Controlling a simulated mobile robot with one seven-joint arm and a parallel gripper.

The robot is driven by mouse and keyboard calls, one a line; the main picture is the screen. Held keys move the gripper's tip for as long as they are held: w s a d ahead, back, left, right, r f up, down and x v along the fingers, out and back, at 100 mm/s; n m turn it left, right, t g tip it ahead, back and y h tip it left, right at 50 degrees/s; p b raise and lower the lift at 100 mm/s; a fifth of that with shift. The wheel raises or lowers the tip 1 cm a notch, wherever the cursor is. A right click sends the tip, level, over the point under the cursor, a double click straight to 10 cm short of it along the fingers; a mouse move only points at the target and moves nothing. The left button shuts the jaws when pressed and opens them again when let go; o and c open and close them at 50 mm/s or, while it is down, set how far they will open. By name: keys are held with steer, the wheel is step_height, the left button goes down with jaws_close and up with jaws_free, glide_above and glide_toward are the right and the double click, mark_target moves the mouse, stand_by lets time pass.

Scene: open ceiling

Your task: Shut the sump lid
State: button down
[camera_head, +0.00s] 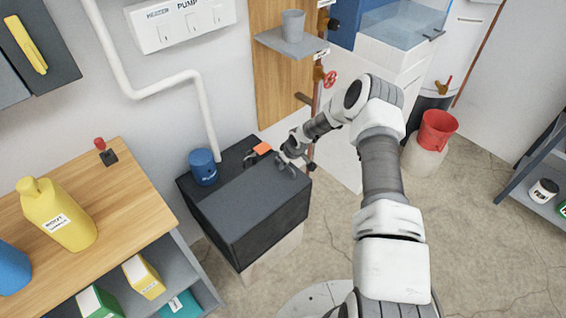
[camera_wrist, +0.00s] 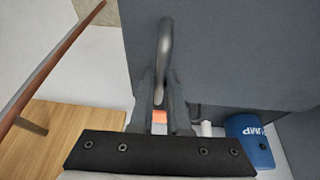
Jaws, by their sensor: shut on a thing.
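The sump is a dark grey box (camera_head: 268,223) at the middle left of the head view, with a flat dark grey lid (camera_head: 240,197) on its front part. In the wrist view the lid's broad face (camera_wrist: 235,55) fills the upper right. A grey loop handle (camera_wrist: 165,45) stands out from the lid. My gripper (camera_head: 285,163) is at the lid's right end, and its fingers are shut on the handle in the wrist view (camera_wrist: 164,88). I cannot tell how far the lid is raised.
A blue pump (camera_head: 203,167) stands behind the lid, and a small orange piece (camera_head: 262,148) lies near my gripper. A white pipe (camera_head: 205,115) runs down the wall. A wooden-topped shelf (camera_head: 130,185) is at left. Open floor (camera_head: 465,235) lies at right.

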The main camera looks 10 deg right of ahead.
steer(key=shift+d+f+b, duration=0.15)
steer(key=shift+f+b, duration=0.15)
steer(key=shift+f, duration=0.4)
steer(key=c, duration=1.2)
jaws_free()
steer(key=shift+f, duration=0.1)
steer(key=shift+o, duration=0.2)
steer(key=shift+r, duration=0.2)
steer(key=shift+s+r, duration=0.1)
steer(key=shift+r, duration=0.25)
steer(key=p+v, duration=0.3)
steer(key=v, duration=1.3)
steer(key=shift+r, duration=0.25)
steer(key=shift+d, duration=0.1)
